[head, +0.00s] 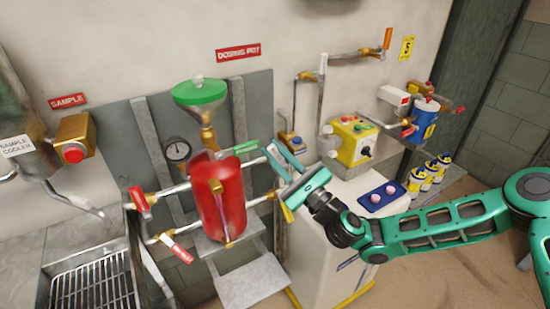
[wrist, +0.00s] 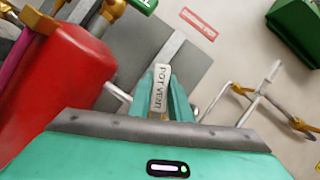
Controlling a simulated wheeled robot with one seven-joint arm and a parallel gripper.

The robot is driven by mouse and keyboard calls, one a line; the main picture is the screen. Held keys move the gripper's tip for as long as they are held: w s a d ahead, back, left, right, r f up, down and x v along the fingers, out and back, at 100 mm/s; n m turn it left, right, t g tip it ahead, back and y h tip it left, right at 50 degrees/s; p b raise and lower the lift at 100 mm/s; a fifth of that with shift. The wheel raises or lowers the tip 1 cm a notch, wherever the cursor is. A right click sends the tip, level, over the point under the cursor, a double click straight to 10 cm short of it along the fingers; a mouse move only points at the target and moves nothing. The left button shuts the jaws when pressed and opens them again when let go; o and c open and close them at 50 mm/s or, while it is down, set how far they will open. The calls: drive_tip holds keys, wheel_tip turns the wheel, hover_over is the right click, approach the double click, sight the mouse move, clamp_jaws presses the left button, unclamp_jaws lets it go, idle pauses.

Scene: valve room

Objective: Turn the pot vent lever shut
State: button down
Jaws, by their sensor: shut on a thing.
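The red dosing pot (head: 220,195) stands upright in the middle of the head view, and it fills the left of the wrist view (wrist: 62,90). My gripper (head: 270,157) is just right of the pot, among its pipes. In the wrist view, my gripper's two teal fingers (wrist: 161,90) are shut on the pot vent lever, whose pale label (wrist: 160,77) reads POT VENT between them. The lever is mostly hidden by the fingers, and I cannot make it out in the head view.
A green-handled lever (head: 245,147) sits close left of my gripper. A green funnel (head: 199,92) tops the pot. Red-handled valves (head: 138,200) are at its left. A yellow control box (head: 352,140) and a white cabinet (head: 325,235) stand right.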

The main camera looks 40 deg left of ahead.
drive_tip(key=m+t, duration=0.1)
drive_tip(key=w+m+t, duration=0.1)
drive_tip(key=m, duration=0.1)
drive_tip(key=w+m, duration=0.1)
drive_tip(key=m, duration=0.1)
drive_tip(key=shift+d+r+t, duration=0.2)
drive_tip(key=shift+d+t, duration=0.2)
drive_tip(key=shift+w+d+r+m+t+h, duration=0.1)
drive_tip(key=shift+w+m+t+h, duration=0.25)
drive_tip(key=shift+m, duration=0.5)
drive_tip(key=shift+w+d+m+t+h, duration=0.1)
drive_tip(key=shift+w+m+t, duration=0.15)
drive_tip(key=shift+m+t, duration=0.45)
drive_tip(key=shift+w+m, duration=0.1)
drive_tip(key=shift+m, duration=0.15)
drive_tip(key=c, duration=1.6)
unclamp_jaws()
drive_tip(key=v, duration=1.1)
drive_tip(key=shift+w, duration=0.15)
